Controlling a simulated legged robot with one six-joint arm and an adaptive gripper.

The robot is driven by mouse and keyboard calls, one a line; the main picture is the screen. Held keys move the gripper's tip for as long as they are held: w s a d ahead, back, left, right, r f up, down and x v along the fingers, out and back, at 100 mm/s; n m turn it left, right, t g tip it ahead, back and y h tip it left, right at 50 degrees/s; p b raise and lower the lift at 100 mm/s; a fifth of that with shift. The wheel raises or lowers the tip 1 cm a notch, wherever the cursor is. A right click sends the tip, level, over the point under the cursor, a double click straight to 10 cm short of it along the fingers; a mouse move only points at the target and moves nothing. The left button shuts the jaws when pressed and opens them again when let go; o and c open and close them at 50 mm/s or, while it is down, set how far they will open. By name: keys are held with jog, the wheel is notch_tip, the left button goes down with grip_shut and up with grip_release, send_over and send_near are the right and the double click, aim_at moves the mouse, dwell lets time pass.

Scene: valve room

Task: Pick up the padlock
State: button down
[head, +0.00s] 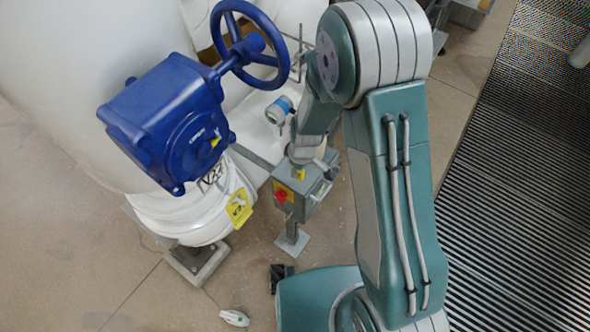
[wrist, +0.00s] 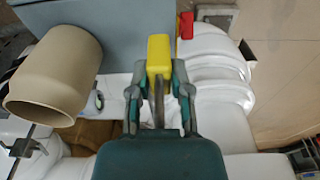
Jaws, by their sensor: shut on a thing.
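The padlock (wrist: 159,52) has a yellow body and a grey metal shackle that points back toward my palm in the wrist view. My gripper (wrist: 158,78) is shut on it, with one finger on each side. In the head view a small yellow part of the padlock (head: 300,174) shows below my gripper (head: 301,162), at the top of the grey switch box (head: 297,192). I cannot tell whether the padlock touches the box. My own arm hides part of this area in the head view.
The grey box carries a red and yellow switch (head: 283,195) and stands on a post. A large blue valve (head: 175,120) with a handwheel (head: 250,45) and white pipes stand at left. A beige cylinder (wrist: 55,75) is left of my gripper. Open floor lies in front.

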aim_at(303, 174)
jog(key=s+r, duration=0.2)
jog(key=s+d+r, duration=0.1)
jog(key=s+r, duration=0.1)
jog(key=shift+s+d+r, duration=0.1)
jog(key=shift+s+r, duration=0.05)
jog(key=shift+r, duration=0.1)
jog(key=s+d+r, duration=0.2)
jog(key=s+r, duration=0.1)
jog(key=s, duration=0.4)
jog(key=shift+s+r, duration=0.15)
jog(key=shift+s, duration=0.05)
jog(key=shift+d, duration=0.1)
